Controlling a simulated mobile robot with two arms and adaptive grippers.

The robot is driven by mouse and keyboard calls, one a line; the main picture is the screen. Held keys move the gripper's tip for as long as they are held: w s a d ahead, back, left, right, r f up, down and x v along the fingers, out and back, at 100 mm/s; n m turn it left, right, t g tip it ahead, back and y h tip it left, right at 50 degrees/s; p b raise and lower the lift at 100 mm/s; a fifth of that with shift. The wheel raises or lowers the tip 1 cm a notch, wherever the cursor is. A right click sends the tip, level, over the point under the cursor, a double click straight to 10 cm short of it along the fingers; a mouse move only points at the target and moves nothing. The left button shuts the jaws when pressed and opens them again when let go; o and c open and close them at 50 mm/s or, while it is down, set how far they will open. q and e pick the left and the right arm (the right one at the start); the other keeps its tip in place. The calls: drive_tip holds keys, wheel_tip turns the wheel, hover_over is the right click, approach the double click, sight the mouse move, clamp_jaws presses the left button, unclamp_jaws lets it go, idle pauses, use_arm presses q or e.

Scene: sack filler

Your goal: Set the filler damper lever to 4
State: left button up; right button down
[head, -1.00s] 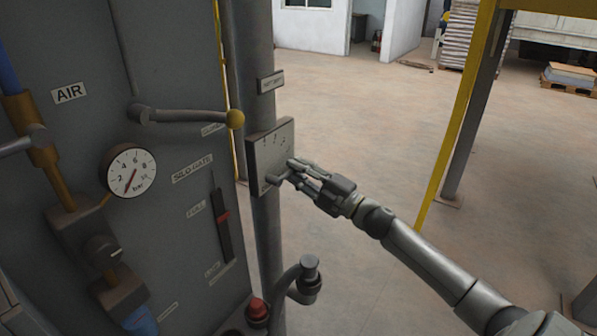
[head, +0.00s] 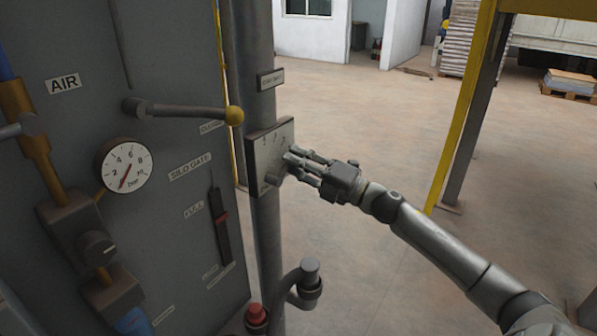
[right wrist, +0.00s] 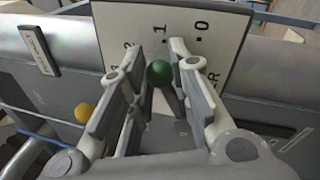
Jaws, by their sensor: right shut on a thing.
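The filler damper lever has a green ball knob (right wrist: 159,73) that shows in the right wrist view, in front of a pale scale plate (right wrist: 125,20) with the numbers 0, 1 and 2 readable. The knob is nearest the 1 in this view; its exact setting is hard to tell. The plate (head: 259,150) is fixed to a grey post in the head view. The fingers hide the lever in the head view. My left gripper is not in view.
A grey panel on the left carries a pressure gauge (head: 126,166), a yellow-knobbed lever (head: 234,116) and a silo gate slider (head: 221,217). A yellow-edged post (head: 462,110) stands right.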

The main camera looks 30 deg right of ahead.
drive_tip(key=n, duration=0.1)
drive_tip(key=r+n+b, duration=0.1)
drive_tip(key=n, duration=0.1)
drive_tip(key=a+n+g+y, duration=0.1)
drive_tip(key=shift+s+a+r+n, duration=0.1)
drive_tip(key=shift+s+r+n, duration=0.15)
drive_tip(key=shift+r+n, duration=0.15)
drive_tip(key=n, duration=0.1)
drive_tip(key=a+r+n+b, duration=0.1)
drive_tip(key=n, duration=0.1)
drive_tip(key=shift+s+g, duration=0.25)
drive_tip(key=shift+g, duration=0.15)
drive_tip(key=n, duration=0.1)
drive_tip(key=a+n, duration=0.1)
drive_tip(key=n+g+b, duration=0.1)
drive_tip(key=shift+s+a+r+n+y, duration=0.3)
drive_tip(key=shift+a+r, duration=0.05)
drive_tip(key=shift+r, duration=0.05)
drive_tip(key=shift+s+a+r+n+g, duration=0.15)
drive_tip(key=shift+a+n, duration=0.2)
drive_tip(key=shift+n, duration=0.3)
drive_tip(key=shift+s+a+n+g, duration=0.15)
drive_tip(key=shift+a+n, duration=0.2)
drive_tip(key=shift+n, duration=0.3)
drive_tip(key=c, duration=1.3)
unclamp_jaws()
drive_tip(key=shift+a, duration=0.1)
drive_tip(key=shift+s, duration=0.1)
